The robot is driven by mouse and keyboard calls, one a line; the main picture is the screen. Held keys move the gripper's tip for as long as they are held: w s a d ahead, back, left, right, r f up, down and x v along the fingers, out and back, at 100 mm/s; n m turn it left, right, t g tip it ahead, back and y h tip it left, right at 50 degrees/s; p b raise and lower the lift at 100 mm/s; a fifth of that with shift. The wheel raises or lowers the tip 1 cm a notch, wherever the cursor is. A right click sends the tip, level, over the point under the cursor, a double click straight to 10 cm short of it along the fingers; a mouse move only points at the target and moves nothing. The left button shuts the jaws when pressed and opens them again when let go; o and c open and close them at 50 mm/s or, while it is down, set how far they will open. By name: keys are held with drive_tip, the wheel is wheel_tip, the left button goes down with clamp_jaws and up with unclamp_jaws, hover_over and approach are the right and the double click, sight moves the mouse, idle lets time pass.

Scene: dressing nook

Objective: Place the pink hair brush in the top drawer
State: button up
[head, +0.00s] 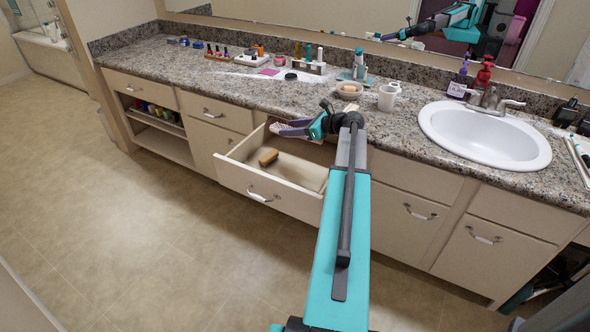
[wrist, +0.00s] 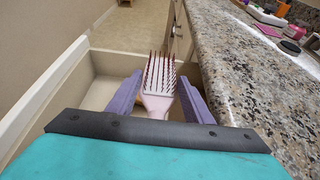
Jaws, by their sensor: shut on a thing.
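My gripper (head: 287,128) is shut on the pink hair brush (wrist: 158,102), with its purple fingers on either side of the pale pink handle. In the wrist view the bristled head points away from me, bristles up. The brush (head: 276,126) shows only in small part in the head view, beside the fingers. The top drawer (head: 262,195) is pulled open, and the brush is held above its back part, near the counter edge. In the wrist view the drawer's rim (wrist: 52,84) runs along the left.
A brown block-like object (head: 268,157) lies inside the open drawer; the rest of its visible floor is bare. The granite counter (head: 225,85) holds several bottles, a soap dish (head: 349,90), a white cup (head: 388,97) and a sink (head: 485,135). The floor before the drawers is clear.

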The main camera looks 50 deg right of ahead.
drive_tip(key=shift+d+f, duration=0.1)
idle(0.3)
hover_over(293, 163)
wheel_tip(293, 163, down, 6)
drive_tip(key=shift+b, duration=0.3)
drive_tip(key=shift+w+f, duration=0.1)
drive_tip(key=shift+f, duration=1.8)
drive_tip(key=shift+f, duration=0.35)
drive_tip(key=o, duration=1.1)
